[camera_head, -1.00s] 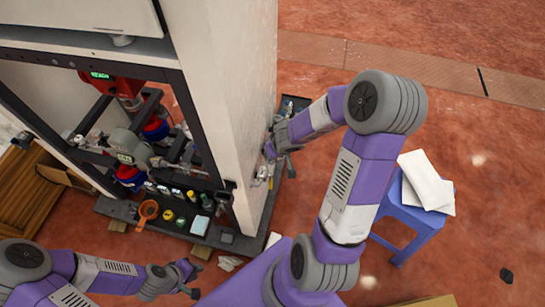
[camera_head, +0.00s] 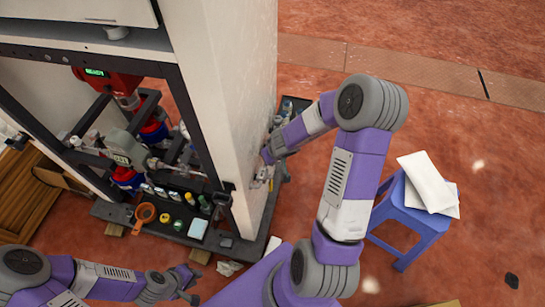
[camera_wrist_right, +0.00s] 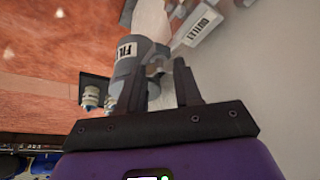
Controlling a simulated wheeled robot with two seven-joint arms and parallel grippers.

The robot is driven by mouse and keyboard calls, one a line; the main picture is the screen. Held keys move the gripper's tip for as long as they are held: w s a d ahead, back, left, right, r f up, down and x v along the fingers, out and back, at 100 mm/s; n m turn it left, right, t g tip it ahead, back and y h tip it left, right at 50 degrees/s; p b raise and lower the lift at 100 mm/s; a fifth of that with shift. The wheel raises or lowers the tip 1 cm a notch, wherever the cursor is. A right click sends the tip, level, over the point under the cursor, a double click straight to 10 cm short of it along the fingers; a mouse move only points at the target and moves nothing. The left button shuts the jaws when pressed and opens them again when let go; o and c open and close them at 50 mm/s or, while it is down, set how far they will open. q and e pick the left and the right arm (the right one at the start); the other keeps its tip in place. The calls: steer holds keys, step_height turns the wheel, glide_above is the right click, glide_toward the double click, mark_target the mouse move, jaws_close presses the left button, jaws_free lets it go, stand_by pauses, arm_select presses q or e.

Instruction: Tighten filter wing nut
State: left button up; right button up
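My right gripper (camera_head: 268,157) is at the pale side wall of the cabinet (camera_head: 220,80). In the right wrist view its two dark fingers (camera_wrist_right: 160,78) stand apart. A grey cylinder (camera_wrist_right: 126,62) with a label starting "FIL" is just beyond the left finger. A small pale grey piece (camera_wrist_right: 156,69), perhaps the wing nut, shows between the fingertips; its shape and any contact are unclear. A grey part labelled "OUTLET" (camera_wrist_right: 197,24) is at the upper right. My left gripper (camera_head: 190,284) is open and empty, low in the head view.
A blue stool (camera_head: 412,222) with white sheets (camera_head: 427,180) stands right of my right arm. The reddish floor (camera_head: 460,120) behind is mostly clear.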

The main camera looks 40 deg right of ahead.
steer(key=c, duration=0.3)
steer(key=shift+c, duration=0.2)
steer(key=shift+n, duration=0.4)
steer(key=shift+n+y, duration=0.3)
steer(key=shift+n, duration=0.2)
steer(key=o, duration=1)
